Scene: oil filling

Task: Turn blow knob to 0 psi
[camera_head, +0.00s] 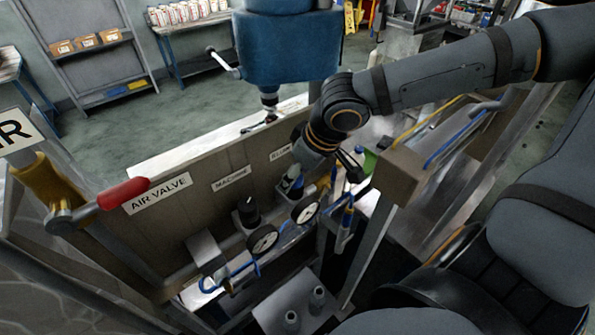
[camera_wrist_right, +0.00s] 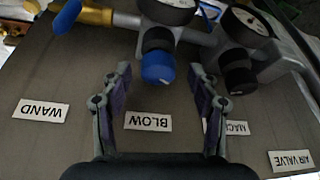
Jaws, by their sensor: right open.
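The blow knob (camera_wrist_right: 158,67) is a blue cap below a gauge, above the upside-down BLOW label (camera_wrist_right: 148,122) in the right wrist view. My right gripper (camera_wrist_right: 161,70) is open, its two fingertips on either side of the blue knob with gaps visible; it holds nothing. In the head view, my right wrist hangs over the panel and partly covers the BLOW label (camera_head: 281,154). My left gripper is not in view.
The black machine knob (camera_wrist_right: 237,75) sits beside the right finger in the wrist view. A blue-tipped wand fitting (camera_wrist_right: 66,17) is at left. In the head view, the air valve's red handle (camera_head: 124,193) stands at left, and two gauges (camera_head: 263,240) sit below the panel.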

